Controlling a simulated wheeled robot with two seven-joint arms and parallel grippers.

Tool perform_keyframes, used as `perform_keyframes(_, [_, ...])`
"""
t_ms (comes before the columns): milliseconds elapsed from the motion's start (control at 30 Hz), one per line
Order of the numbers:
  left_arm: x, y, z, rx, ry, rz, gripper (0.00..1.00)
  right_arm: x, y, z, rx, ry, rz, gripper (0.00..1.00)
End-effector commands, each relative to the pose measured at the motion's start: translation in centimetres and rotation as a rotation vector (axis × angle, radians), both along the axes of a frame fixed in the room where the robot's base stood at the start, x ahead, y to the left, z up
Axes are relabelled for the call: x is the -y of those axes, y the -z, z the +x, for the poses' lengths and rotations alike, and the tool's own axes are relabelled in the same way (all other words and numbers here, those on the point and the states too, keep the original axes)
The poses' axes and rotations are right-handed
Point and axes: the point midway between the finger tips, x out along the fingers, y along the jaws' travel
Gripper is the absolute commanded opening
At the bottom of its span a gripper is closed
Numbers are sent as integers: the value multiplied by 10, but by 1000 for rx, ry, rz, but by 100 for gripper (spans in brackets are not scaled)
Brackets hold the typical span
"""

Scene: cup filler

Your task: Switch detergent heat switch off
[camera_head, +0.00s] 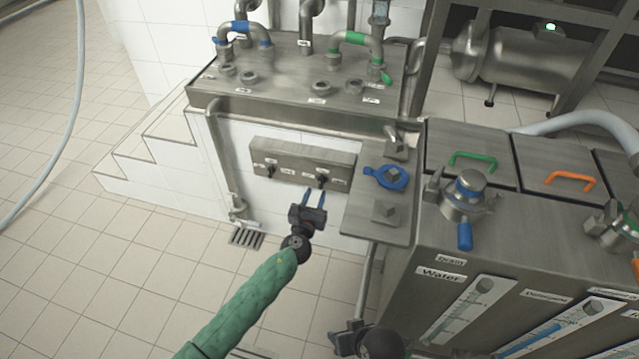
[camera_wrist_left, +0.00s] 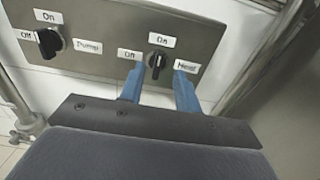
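A steel switch panel (camera_head: 300,161) on the white tiled wall carries two black rotary knobs. The right knob (camera_head: 322,180) has labels "Off", "On" and one I read poorly, perhaps "Heat"; it also shows in the left wrist view (camera_wrist_left: 157,62), its ridge roughly upright towards "On". The left knob (camera_wrist_left: 48,42) has "Off", "On" and a blurred label. My left gripper (camera_head: 314,196) is open, its blue fingers just below the right knob. In the left wrist view the fingertips (camera_wrist_left: 158,75) lie either side of this knob; contact cannot be told. My right gripper (camera_head: 345,340) shows only partly, low in the picture.
A steel plate with a blue handle (camera_head: 386,177) juts out right of the panel. Pipework on a steel ledge (camera_head: 290,110) is above. A tank cabinet (camera_head: 440,235) with gauges stands at right. A vertical pipe (camera_head: 222,160) runs left of the panel.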

Motion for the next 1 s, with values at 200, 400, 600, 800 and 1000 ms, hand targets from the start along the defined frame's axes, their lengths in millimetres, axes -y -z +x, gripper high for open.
perform_keyframes(200, [9, -1, 32, 0, -1, -3, 33, 0, -5, -1, -4, -1, 0, 46])
perform_keyframes(400, [13, 0, 52, 0, -1, -1, 33, 0, -5, -1, -5, -2, -1, 46])
perform_keyframes(600, [15, 0, 57, -1, -1, -3, 33, 0, -5, -1, -5, -2, -1, 46])
perform_keyframes(800, [15, 0, 57, -1, -1, -3, 31, 0, -5, -1, -5, -2, 0, 46])
perform_keyframes(1000, [15, 0, 57, -1, -1, -3, 0, 0, -5, -1, -5, -2, 0, 46])
